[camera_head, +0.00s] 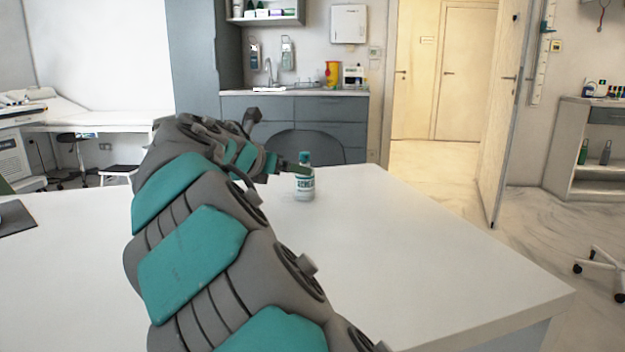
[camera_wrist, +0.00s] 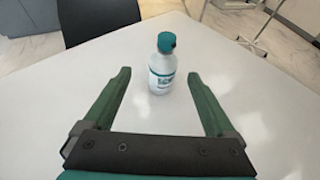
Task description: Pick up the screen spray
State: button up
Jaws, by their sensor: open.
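The screen spray (camera_head: 305,184) is a small white bottle with a teal cap and a teal label. It stands upright on the white table, near its far edge in the head view. In the wrist view the bottle (camera_wrist: 162,70) stands ahead of my gripper (camera_wrist: 157,76), roughly between the lines of its two green fingers and at about the height of their tips. The fingers are wide apart, with clear space on both sides of the bottle. In the head view my gripper (camera_head: 294,168) is just left of the bottle, partly hidden by my arm.
The white table (camera_head: 420,270) is bare around the bottle. A dark chair (camera_wrist: 95,18) stands beyond the table edge in the wrist view. A dark flat item (camera_head: 14,218) lies at the table's left. Grey cabinets (camera_head: 345,115) and an open door (camera_head: 503,110) are behind.

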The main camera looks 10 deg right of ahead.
aim_at(305, 180)
jog(key=x, duration=0.7)
jog(key=shift+d+f+b, duration=0.1)
jog(key=shift+d+b, duration=0.2)
jog(key=shift+d, duration=0.05)
jog(key=shift+s, duration=0.1)
grip_shut()
dwell(0.4)
